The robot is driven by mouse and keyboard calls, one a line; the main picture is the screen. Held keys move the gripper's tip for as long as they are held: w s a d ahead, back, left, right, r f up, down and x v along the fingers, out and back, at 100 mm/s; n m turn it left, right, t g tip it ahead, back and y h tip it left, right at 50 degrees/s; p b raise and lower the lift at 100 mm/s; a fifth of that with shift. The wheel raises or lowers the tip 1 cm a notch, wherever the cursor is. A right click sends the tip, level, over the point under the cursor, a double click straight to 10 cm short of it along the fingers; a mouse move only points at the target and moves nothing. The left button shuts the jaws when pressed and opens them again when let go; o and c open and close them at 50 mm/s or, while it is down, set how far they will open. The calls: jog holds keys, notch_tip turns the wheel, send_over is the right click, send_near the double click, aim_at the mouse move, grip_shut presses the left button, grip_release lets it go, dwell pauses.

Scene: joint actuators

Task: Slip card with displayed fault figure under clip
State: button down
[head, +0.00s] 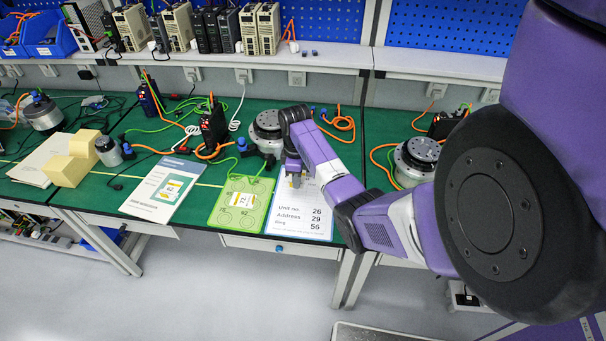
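A white sheet (300,218) lies on the green bench near its front edge, printed with what reads as Unit no 26, Address 29 and Ring 56. A green board (229,220) lies to its left, with circled figures, seemingly 76 and 92 among them. A small white and yellow card or label (243,199) shows on the board's middle. My gripper (295,181) points down over the top of the white sheet and hides that part. Its fingertips are too small to show whether they are apart or hold anything. I cannot make out a clip or a displayed fault figure.
A white booklet (160,188) lies left of the board, with yellow blocks (70,168) farther left. Behind stand a black drive unit (213,128) and a round grey actuator (267,125) with loose orange and green cables. Another actuator (416,158) stands right of my arm.

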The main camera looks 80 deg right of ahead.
jog(key=shift+s+d+r, duration=0.1)
jog(key=shift+s+d, duration=0.5)
jog(key=shift+s, duration=0.05)
jog(key=shift+s+d, duration=0.25)
jog(key=shift+s, duration=0.05)
notch_tip(320, 180, down, 8)
jog(key=b, duration=0.6)
jog(key=shift+r+b, duration=0.25)
jog(key=shift+b, duration=0.15)
jog(key=shift+w+d+f, duration=0.1)
jog(key=shift+d, duration=0.2)
jog(key=shift+d+f+b, duration=0.1)
jog(key=shift+d+b, duration=0.2)
jog(key=shift+b, duration=0.1)
jog(key=shift+d, duration=0.25)
jog(key=shift+d+b, duration=0.3)
jog(key=shift+b, duration=0.15)
jog(key=shift+w+d+b, duration=0.1)
jog(key=shift+d+b, duration=0.2)
jog(key=shift+d, duration=0.1)
jog(key=shift+p, duration=0.5)
